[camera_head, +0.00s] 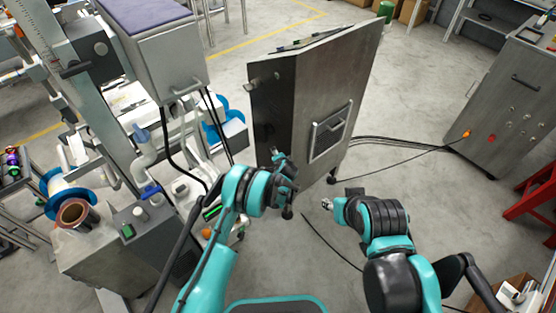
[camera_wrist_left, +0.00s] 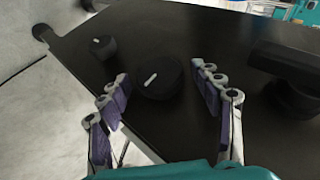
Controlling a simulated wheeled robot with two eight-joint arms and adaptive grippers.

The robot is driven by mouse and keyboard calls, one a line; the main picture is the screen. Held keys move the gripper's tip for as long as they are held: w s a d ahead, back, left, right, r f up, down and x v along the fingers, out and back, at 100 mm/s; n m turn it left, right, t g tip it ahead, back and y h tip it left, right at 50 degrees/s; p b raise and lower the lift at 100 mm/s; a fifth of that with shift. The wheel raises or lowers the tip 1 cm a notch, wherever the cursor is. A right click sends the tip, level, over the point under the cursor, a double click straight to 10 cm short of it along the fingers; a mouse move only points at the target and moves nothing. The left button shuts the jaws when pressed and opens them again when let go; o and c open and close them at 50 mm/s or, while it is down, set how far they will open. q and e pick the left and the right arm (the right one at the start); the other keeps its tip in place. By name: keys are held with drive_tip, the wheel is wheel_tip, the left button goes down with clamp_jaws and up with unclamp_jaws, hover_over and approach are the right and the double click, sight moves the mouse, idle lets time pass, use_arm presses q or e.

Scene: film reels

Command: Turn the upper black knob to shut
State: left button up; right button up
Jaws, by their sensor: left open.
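In the left wrist view, a round black knob with a white mark (camera_wrist_left: 160,78) stands out from a black panel (camera_wrist_left: 215,125). A second black knob (camera_wrist_left: 103,46) with a white mark sits further left on the panel, toward the floor side, so the nearer knob looks like the upper one. My left gripper (camera_wrist_left: 158,85) is open, with its fingers on either side of the nearer knob; I cannot tell whether they touch it. In the head view, my left gripper (camera_head: 277,155) is at the cabinet's dark face (camera_head: 272,110). My right gripper (camera_head: 326,204) is over the floor, its jaws unclear.
A black handle (camera_wrist_left: 285,70) juts from the panel on the right in the wrist view. The grey cabinet (camera_head: 325,80) stands on casters. Cables (camera_head: 400,142) run over the floor to its right. A machine with blue reels (camera_head: 222,118) stands left. Floor right of the cabinet is mostly clear.

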use_arm(q)
drive_tip(key=c, duration=1.2)
drive_tip(key=shift+o, duration=0.2)
drive_tip(key=shift+f+t+y, duration=0.15)
drive_tip(key=shift+t+y, duration=0.15)
drive_tip(key=shift+t, duration=0.2)
drive_tip(key=shift+m+t+y, duration=0.3)
drive_tip(key=shift+m+t, duration=0.1)
drive_tip(key=shift+t, duration=0.3)
drive_tip(key=o, duration=1.2)
drive_tip(key=shift+c, duration=0.2)
drive_tip(key=shift+s, duration=0.1)
drive_tip(key=v, duration=1.2)
